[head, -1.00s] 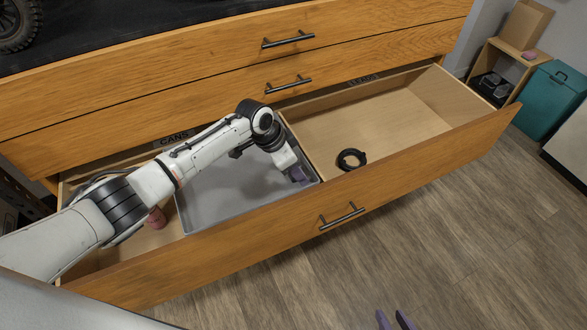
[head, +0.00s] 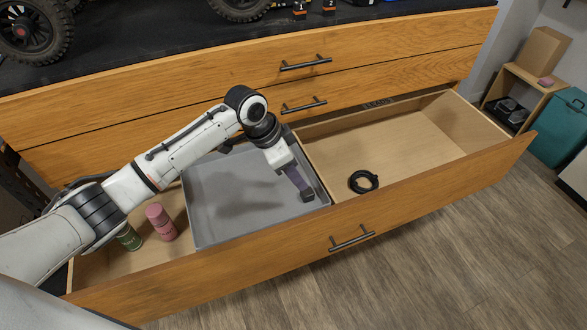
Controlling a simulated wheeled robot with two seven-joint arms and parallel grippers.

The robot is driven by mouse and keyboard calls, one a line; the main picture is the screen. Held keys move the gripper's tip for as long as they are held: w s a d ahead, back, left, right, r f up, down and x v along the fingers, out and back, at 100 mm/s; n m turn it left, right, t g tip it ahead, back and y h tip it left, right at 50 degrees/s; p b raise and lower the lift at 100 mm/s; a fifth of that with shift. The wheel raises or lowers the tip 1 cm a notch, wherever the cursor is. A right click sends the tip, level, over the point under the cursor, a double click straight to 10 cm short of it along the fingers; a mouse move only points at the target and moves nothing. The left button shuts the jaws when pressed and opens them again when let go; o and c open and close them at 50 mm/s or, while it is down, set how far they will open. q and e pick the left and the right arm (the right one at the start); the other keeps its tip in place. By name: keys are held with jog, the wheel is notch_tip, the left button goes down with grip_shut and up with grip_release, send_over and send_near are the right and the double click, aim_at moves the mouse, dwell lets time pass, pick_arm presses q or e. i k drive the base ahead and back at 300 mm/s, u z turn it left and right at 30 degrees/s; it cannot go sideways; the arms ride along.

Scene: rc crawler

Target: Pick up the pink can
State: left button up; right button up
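The pink can (head: 161,222) stands in the left part of the open drawer, beside a green can (head: 130,238) that my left arm partly covers. My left gripper (head: 305,194) hangs over the right side of a grey tray (head: 215,228) in the drawer, well to the right of the pink can. Its purple fingers look close together, but the gap between them is not clear. Nothing shows in them. My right gripper is not in view.
The open drawer's front (head: 290,255) runs across the view. A black cable coil (head: 363,181) lies in the right compartment, which is otherwise empty. Closed drawers and a dark worktop (head: 150,40) with wheeled vehicles stand behind. A teal bin (head: 560,130) stands at the far right.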

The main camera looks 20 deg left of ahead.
aim_at(160, 219)
jog(key=k, duration=1)
